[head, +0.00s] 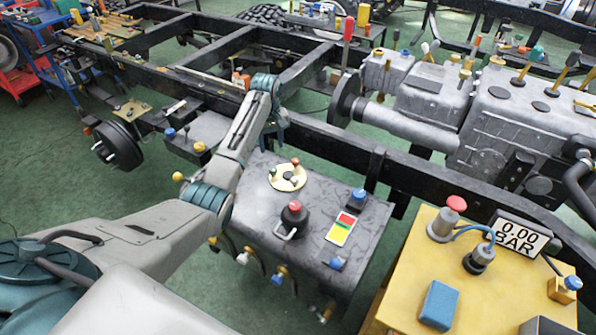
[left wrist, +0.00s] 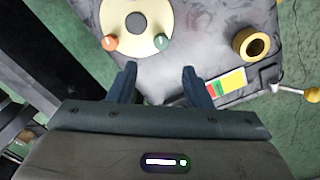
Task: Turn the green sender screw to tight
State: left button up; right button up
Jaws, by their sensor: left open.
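A cream round sender plate (head: 285,186) with a dark centre lies on top of the dark grey tank (head: 250,200). The green screw (head: 272,171) stands on its left edge in the head view, and an orange screw (head: 295,161) stands at its far edge. My left gripper (head: 275,140) is open and empty, just beyond the plate. In the left wrist view the green screw (left wrist: 162,41) sits ahead of the spread fingertips (left wrist: 157,75), roughly in line with the gap. The orange screw (left wrist: 110,43) is left of it. My right gripper is not in view.
A red-topped black cap (head: 293,212), a coloured label (head: 342,228) and a blue knob (head: 358,194) are on the tank. A brass ring (left wrist: 251,43) stands near the plate. A chassis rail (head: 330,145) runs behind. A yellow bench (head: 420,265) is front right.

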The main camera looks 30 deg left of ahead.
aim_at(273, 169)
pick_arm(q)
notch_tip(273, 169, down, 10)
jog(key=shift+s+f, duration=0.1)
jog(key=shift+f, duration=0.1)
dwell(0.3)
grip_shut()
